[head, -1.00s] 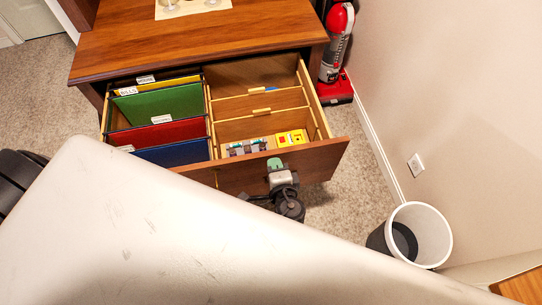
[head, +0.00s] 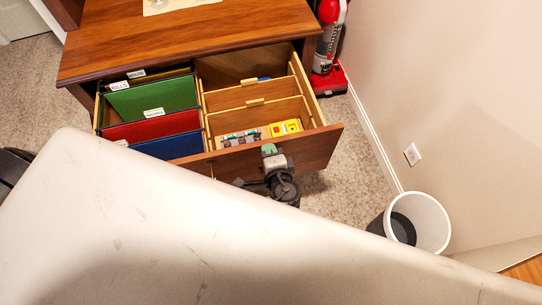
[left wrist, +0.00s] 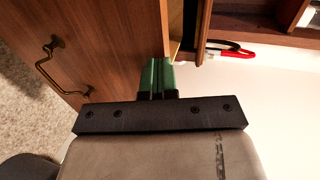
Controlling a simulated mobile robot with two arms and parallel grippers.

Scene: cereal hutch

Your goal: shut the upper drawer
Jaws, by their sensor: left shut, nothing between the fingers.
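The upper drawer (head: 316,147) stands pulled out from the wooden cabinet (head: 190,42). It holds hanging files on the left and wooden dividers with small boxes on the right. My left gripper (head: 268,149) is at the drawer front's top edge, right of its middle. In the left wrist view, its green fingertips (left wrist: 156,75) are closed together with nothing between them, up against or very close to the wooden front (left wrist: 115,45); I cannot tell if they touch. A brass handle (left wrist: 60,72) shows on a wooden front there. My right gripper is not in view.
A red vacuum cleaner (head: 328,45) stands beside the cabinet at the right, near the wall. A white-rimmed waste bin (head: 433,222) stands on the carpet at the lower right. My own pale body covers the lower part of the head view.

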